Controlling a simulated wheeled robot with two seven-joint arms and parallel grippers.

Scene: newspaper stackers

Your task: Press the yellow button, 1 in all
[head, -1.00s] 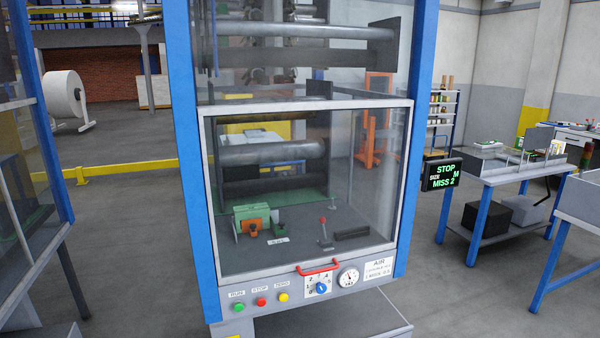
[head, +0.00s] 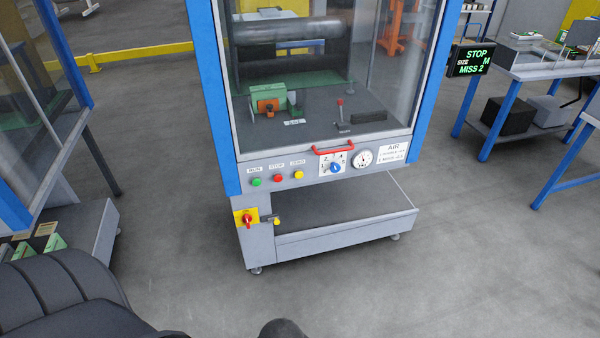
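The yellow button (head: 298,175) is on the grey front panel of the blue-framed machine (head: 214,90), under a small label. It is the rightmost of three round buttons, beside the red button (head: 278,178) and the green button (head: 256,182). Nothing covers or touches it. Neither of my grippers is in view; only dark parts of my own body show at the lower left and bottom edge.
Right of the buttons are a blue dial (head: 335,168), a gauge (head: 362,157) and a red handle (head: 334,150). Below are a yellow-plated red switch (head: 247,218) and a shelf (head: 345,220). A display (head: 469,60) reads STOP, SIZE M, MISS 2. The floor in front is clear.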

